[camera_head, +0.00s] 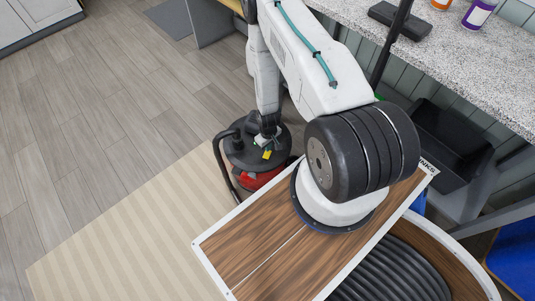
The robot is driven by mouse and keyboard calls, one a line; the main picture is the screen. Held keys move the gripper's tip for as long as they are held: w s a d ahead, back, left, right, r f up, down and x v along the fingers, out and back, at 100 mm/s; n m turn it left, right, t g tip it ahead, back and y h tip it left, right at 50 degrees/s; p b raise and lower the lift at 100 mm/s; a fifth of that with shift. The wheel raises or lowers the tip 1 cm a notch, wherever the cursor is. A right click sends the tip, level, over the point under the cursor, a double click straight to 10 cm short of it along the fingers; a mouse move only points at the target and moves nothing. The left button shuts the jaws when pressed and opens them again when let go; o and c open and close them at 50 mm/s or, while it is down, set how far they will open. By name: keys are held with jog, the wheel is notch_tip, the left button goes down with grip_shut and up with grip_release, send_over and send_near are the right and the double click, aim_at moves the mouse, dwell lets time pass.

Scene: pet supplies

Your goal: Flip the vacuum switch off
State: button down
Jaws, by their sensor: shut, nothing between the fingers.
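The vacuum (243,153) stands upright on the floor near the middle of the camera_head view. It has a black round top, a red lower body (262,179) and a dark hose on its left side. A small yellow part (267,154) shows on the top; I cannot tell whether it is the switch or which way it is set. My gripper (266,138) points down over the vacuum's top, close to the yellow part. It is small here and looks shut, holding nothing. Whether it touches the vacuum is unclear. My arm and base hide the vacuum's right side.
A speckled counter (460,65) runs along the right, with a dark flat object (400,21) and a purple-labelled container (478,13) on it. A black bin (450,145) sits below it. A striped beige rug (130,235) lies at the lower left. The wooden floor at left is clear.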

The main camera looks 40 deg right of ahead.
jog(key=shift+f, duration=1.15)
dwell(0.7)
jog(key=shift+r, duration=3.55)
